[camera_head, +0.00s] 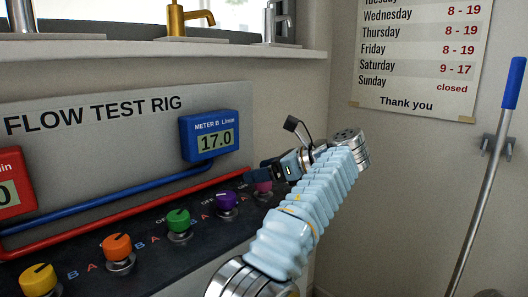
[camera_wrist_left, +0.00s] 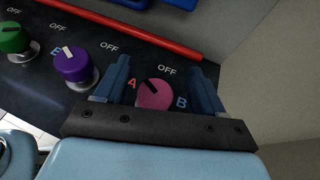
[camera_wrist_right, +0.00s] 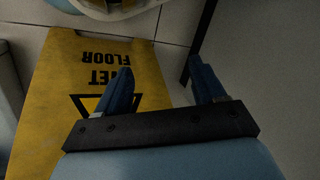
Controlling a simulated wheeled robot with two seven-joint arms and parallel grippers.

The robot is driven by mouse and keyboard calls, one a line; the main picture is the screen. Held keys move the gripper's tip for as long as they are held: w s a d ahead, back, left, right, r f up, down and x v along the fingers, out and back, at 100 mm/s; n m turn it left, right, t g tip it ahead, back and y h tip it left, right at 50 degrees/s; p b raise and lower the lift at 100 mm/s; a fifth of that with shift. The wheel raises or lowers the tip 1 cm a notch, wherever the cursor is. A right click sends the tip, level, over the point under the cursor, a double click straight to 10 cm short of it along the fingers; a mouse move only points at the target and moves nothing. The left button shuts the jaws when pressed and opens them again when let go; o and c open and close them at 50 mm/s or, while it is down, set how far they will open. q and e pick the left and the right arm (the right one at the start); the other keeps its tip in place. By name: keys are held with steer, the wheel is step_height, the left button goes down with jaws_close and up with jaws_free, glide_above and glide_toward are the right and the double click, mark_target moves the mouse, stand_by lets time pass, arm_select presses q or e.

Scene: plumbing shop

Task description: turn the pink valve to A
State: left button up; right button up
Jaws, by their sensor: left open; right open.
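The pink valve (camera_wrist_left: 156,98) is the rightmost knob on the dark bench panel. Its black pointer mark slants up and left, toward the side of the red A; OFF is above it and B is to its right. My left gripper (camera_wrist_left: 161,75) is open, with one blue finger on each side of the pink valve; contact is not clear. In the head view the pink valve (camera_head: 264,187) is partly hidden by my left gripper (camera_head: 262,173). My right gripper (camera_wrist_right: 161,70) is open and empty, above a yellow wet-floor sign (camera_wrist_right: 85,100).
Purple (camera_head: 225,200), green (camera_head: 178,219), orange (camera_head: 117,246) and yellow (camera_head: 38,279) valves line the panel to the left. A red pipe (camera_head: 150,211) runs behind them. Meter B (camera_head: 209,135) reads 17.0. A wall (camera_wrist_left: 290,100) stands close on the right.

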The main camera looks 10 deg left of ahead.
arm_select(q)
steer(key=s+d+r+b, duration=0.1)
steer(key=s+d+r, duration=0.1)
steer(key=s+r, duration=0.8)
steer(key=s, duration=0.3)
steer(key=shift+s+d+r+b, duration=0.3)
steer(key=shift+s+d+r, duration=0.05)
steer(key=shift+s+d, duration=0.05)
